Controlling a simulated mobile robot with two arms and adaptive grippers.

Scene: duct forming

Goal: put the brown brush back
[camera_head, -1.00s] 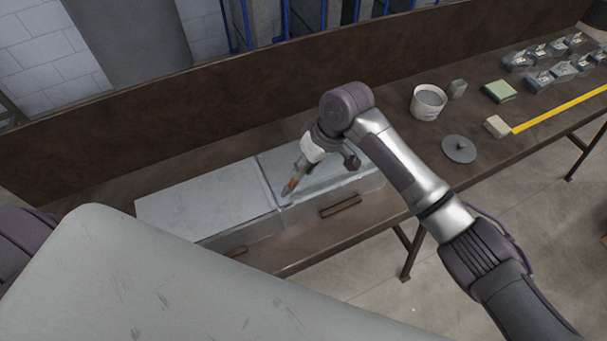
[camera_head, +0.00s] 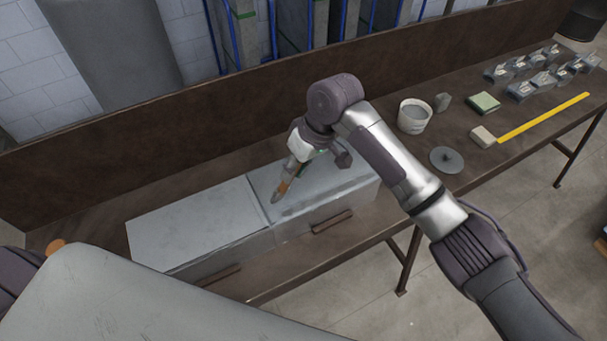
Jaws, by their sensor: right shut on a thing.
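My right gripper (camera_head: 297,165) is shut on the brown brush (camera_head: 282,189), above the grey duct piece (camera_head: 192,222) on the bench. The brush hangs tilted, its dark tip pointing down and left, close over the seam between the piece's two flat top sections. I cannot tell whether the tip touches the metal. The gripper hides the upper end of the brush. My left gripper does not show.
A large grey panel (camera_head: 130,300) fills the lower left foreground. A white bucket (camera_head: 413,118), a grey disc (camera_head: 446,160), a green-topped block (camera_head: 484,103), a tan block (camera_head: 482,137), a yellow strip (camera_head: 541,119) and several metal pieces (camera_head: 545,78) lie along the bench's right part.

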